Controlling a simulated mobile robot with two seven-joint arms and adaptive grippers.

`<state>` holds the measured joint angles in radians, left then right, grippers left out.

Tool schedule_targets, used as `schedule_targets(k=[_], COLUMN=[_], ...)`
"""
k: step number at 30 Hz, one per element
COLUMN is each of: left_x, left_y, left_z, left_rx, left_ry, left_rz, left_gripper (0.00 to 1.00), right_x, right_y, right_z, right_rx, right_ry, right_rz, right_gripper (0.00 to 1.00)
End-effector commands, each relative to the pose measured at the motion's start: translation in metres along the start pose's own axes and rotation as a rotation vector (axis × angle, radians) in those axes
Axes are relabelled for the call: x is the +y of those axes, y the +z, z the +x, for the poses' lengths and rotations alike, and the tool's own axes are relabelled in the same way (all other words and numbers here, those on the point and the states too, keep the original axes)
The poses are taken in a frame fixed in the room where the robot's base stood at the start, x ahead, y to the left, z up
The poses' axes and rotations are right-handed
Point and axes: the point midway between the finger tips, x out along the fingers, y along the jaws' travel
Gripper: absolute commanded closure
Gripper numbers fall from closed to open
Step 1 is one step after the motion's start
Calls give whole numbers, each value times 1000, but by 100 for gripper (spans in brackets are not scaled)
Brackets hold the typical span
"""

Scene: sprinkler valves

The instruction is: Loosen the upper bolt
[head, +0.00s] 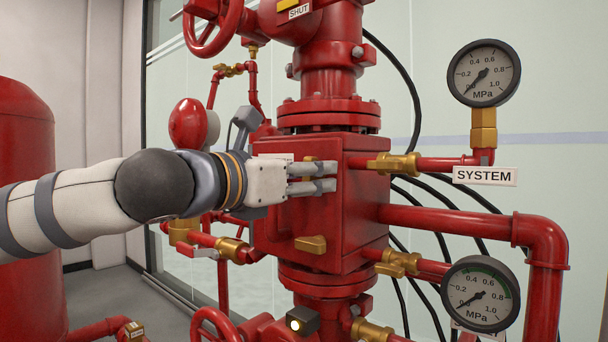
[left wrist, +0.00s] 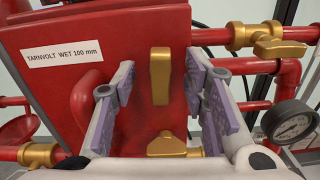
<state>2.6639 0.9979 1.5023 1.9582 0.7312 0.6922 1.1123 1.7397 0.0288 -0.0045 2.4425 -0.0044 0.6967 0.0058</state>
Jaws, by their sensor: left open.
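The upper bolt is a brass, upright bar-shaped piece (left wrist: 160,75) on the front face of the red valve box (head: 355,200). In the left wrist view it stands between the two finger pads, with a gap on each side. In the head view my left gripper (head: 328,177) is in front of the box's upper front and mostly covers this bolt. The gripper is open and level, its fingers pointing right. A lower brass bolt (head: 311,244), lying crosswise, sits below the fingers; it also shows in the left wrist view (left wrist: 166,146). My right gripper is out of view.
A SYSTEM gauge (head: 484,73) and a lower gauge (head: 480,294) stand at the right with red pipes. Brass valves (head: 392,164) stick out from the box's right side. A white label (left wrist: 63,69) is on the box's left. A red handwheel (head: 213,25) is above.

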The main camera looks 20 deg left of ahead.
Motion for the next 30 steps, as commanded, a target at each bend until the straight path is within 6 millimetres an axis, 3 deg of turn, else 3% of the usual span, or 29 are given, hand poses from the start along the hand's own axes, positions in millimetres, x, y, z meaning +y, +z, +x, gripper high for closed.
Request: schedule_targets(k=[13, 30], left_x=[0, 0], left_y=[2, 0], left_z=[-54, -58], left_rx=[-2, -1], left_ry=[1, 1], left_rz=[1, 1], left_gripper=[60, 60], right_x=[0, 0], right_y=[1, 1], right_z=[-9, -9], right_rx=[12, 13], right_ry=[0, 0], right_rz=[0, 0], right_gripper=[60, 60])
